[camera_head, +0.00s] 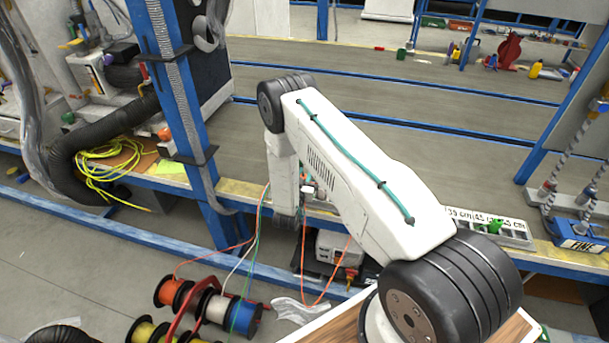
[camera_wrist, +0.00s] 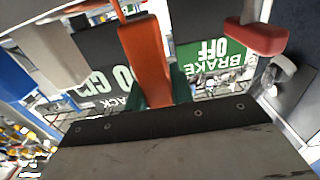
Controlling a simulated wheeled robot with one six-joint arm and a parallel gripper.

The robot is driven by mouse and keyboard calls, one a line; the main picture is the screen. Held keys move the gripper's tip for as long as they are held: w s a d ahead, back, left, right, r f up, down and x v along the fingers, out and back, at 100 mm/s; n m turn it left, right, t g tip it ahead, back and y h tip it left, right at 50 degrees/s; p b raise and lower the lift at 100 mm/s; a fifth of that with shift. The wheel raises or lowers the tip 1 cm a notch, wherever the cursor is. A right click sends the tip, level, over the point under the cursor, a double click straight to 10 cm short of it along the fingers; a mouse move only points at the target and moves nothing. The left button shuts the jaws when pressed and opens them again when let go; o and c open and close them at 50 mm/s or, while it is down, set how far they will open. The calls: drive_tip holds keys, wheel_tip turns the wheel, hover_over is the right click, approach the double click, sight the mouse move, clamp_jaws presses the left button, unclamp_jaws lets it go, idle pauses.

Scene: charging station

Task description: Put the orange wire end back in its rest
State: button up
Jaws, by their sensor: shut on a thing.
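In the wrist view the orange wire end (camera_wrist: 146,62) is a thick orange piece with a dark green part behind its lower end. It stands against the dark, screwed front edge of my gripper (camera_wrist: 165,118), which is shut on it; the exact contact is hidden. A whitish wire end (camera_wrist: 50,52) is at the left and a red one (camera_wrist: 256,38) at the right, both apart from it. In the head view my arm hides the gripper and the wire end. The orange wire (camera_head: 304,265) hangs in a loop below my arm. The rest cannot be made out.
Wire spools (camera_head: 205,305) stand on the floor at lower left. A blue post (camera_head: 180,110) rises left of my arm. Labelled bins (camera_head: 490,228) are at right. A green "BRAKE OFF" sign (camera_wrist: 215,55) is behind the wire ends.

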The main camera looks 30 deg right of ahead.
drive_tip(key=shift+f, duration=1.9)
drive_tip(key=o, duration=1)
drive_tip(key=shift+o, duration=0.2)
drive_tip(key=v, duration=0.7)
drive_tip(key=shift+s+a, duration=0.3)
drive_tip(key=shift+s, duration=0.05)
